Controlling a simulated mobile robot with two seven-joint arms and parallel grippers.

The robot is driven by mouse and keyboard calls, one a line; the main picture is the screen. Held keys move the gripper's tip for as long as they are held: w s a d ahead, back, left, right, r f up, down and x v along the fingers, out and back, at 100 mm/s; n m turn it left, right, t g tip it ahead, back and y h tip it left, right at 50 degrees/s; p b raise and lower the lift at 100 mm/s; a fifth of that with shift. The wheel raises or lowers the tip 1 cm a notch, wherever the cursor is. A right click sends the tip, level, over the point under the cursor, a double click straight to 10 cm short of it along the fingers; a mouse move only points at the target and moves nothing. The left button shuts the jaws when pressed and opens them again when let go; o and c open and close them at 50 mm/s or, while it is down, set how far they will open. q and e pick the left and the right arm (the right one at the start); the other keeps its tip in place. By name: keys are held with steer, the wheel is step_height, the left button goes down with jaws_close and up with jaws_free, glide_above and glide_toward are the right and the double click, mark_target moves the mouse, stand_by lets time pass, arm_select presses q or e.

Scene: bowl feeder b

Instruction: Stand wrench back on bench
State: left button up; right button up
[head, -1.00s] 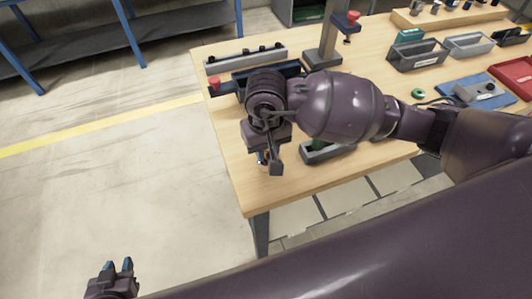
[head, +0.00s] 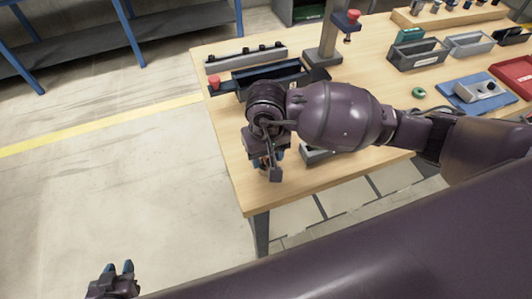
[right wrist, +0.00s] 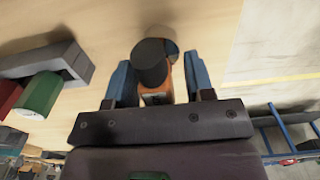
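The wrench (right wrist: 155,68), seen in the right wrist view, appears as an orange body with a black cylindrical end towards the camera. It stands between the two blue fingers of my right gripper (right wrist: 162,82), over the bench top. A gap shows between the orange body and the right-hand finger, so the fingers look open around it. In the head view my right gripper (head: 268,162) is low over the near left part of the bench (head: 300,184), and my wrist hides the wrench. My left gripper (head: 118,268) is open and empty, out over the floor at lower left.
A grey bin with green and red items (right wrist: 45,85) lies beside the right gripper. A black tray (head: 265,76), a grey rail (head: 246,58) and a post stand (head: 325,50) are behind it. Grey bins (head: 418,54) and a blue mat (head: 478,98) are further right.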

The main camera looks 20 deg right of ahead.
step_height(320, 180, up, 12)
steer(key=shift+r, duration=0.2)
stand_by(0.5)
stand_by(0.4)
